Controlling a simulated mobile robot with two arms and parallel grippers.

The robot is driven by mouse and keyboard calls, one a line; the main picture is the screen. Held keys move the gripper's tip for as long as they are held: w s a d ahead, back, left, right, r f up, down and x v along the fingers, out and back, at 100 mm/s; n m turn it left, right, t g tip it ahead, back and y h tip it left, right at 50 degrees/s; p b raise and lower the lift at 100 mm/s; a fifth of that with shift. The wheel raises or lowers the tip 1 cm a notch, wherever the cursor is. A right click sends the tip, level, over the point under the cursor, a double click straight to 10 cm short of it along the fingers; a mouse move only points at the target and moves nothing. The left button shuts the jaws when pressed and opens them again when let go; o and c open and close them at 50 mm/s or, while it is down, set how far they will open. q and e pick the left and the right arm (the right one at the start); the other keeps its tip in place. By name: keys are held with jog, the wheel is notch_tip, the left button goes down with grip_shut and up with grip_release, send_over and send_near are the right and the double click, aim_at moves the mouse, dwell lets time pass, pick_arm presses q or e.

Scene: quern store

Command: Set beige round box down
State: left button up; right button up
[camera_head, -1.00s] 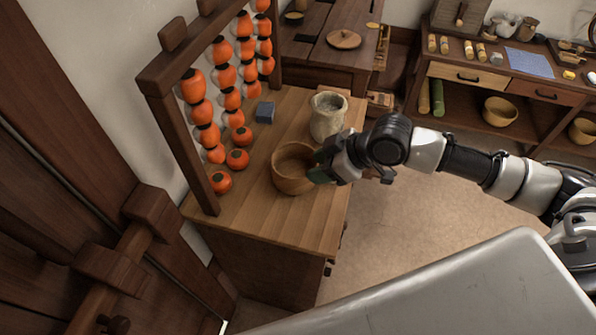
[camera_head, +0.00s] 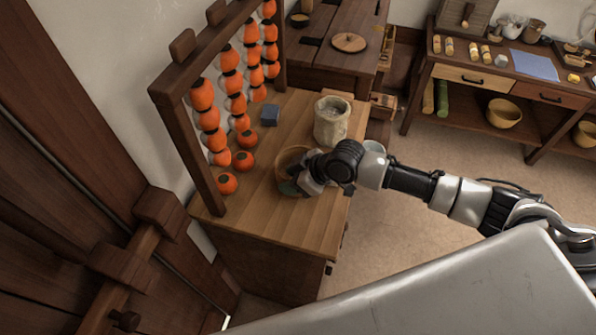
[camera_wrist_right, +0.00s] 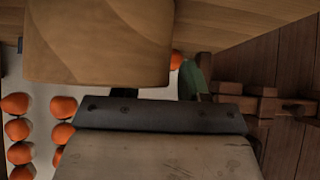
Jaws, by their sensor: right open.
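The beige round box (camera_head: 289,159), wooden and open at the top, stands on the wooden counter (camera_head: 290,225). In the right wrist view the box (camera_wrist_right: 98,45) fills the upper left, close to the open gripper (camera_wrist_right: 160,88). One finger is partly hidden behind the box there, and I cannot tell whether it touches. My left gripper is not in view.
A pale stone jar (camera_head: 331,121) stands just behind the box. A dark frame (camera_head: 207,190) with hanging orange persimmons is at the left, with loose persimmons (camera_head: 243,161) and a blue block (camera_head: 270,114) beside it. The front of the counter is clear.

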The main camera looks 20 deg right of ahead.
jog(key=shift+c, duration=0.3)
grip_shut()
jog(key=shift+r, duration=0.1)
